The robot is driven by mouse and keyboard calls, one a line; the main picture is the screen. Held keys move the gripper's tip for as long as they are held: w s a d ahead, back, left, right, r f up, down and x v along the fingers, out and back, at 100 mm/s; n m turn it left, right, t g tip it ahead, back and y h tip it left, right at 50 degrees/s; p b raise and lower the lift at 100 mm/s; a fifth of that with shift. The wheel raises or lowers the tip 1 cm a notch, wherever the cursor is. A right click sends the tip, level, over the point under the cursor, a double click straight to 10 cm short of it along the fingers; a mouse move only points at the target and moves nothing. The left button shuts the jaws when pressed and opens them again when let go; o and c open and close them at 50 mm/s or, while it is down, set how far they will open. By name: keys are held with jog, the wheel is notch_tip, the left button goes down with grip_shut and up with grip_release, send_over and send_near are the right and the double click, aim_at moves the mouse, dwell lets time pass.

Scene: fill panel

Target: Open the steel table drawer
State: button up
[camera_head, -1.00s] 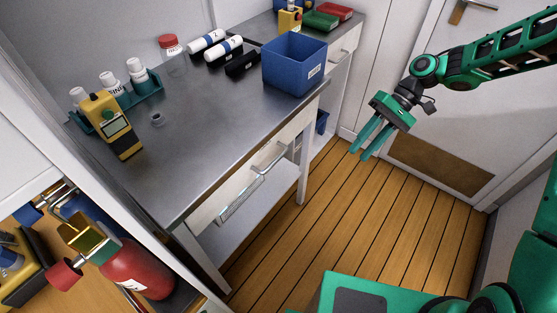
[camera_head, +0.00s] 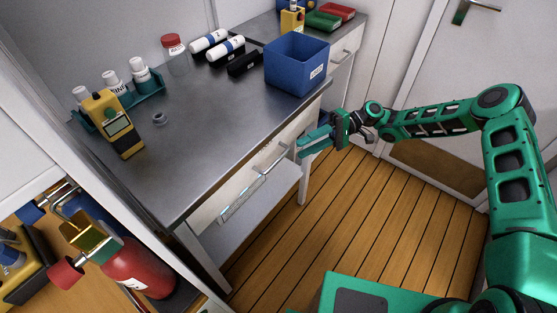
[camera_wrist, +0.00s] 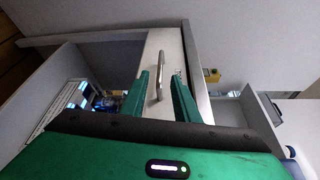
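The steel table (camera_head: 215,125) has a pale drawer front (camera_head: 230,190) under its top, and the drawer looks shut. A metal bar handle (camera_head: 273,157) is on that front; in the wrist view the handle (camera_wrist: 160,78) stands ahead, between the lines of my two fingers. My gripper (camera_head: 302,146) is just right of the handle in the head view. In the wrist view my gripper (camera_wrist: 158,88) is open with nothing between its fingers. Whether a finger touches the handle I cannot tell.
A blue bin (camera_head: 296,66) stands on the table's right end. A yellow meter (camera_head: 113,125), bottles and a teal rack (camera_head: 140,98) stand at the left. A red extinguisher (camera_head: 137,268) is at the lower left. The wooden floor (camera_head: 345,230) before the table is clear.

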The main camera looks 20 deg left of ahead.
aim_at(277, 160)
jog(key=x, duration=1)
jog(key=shift+s+a, duration=0.1)
jog(key=shift+s, duration=0.1)
grip_shut()
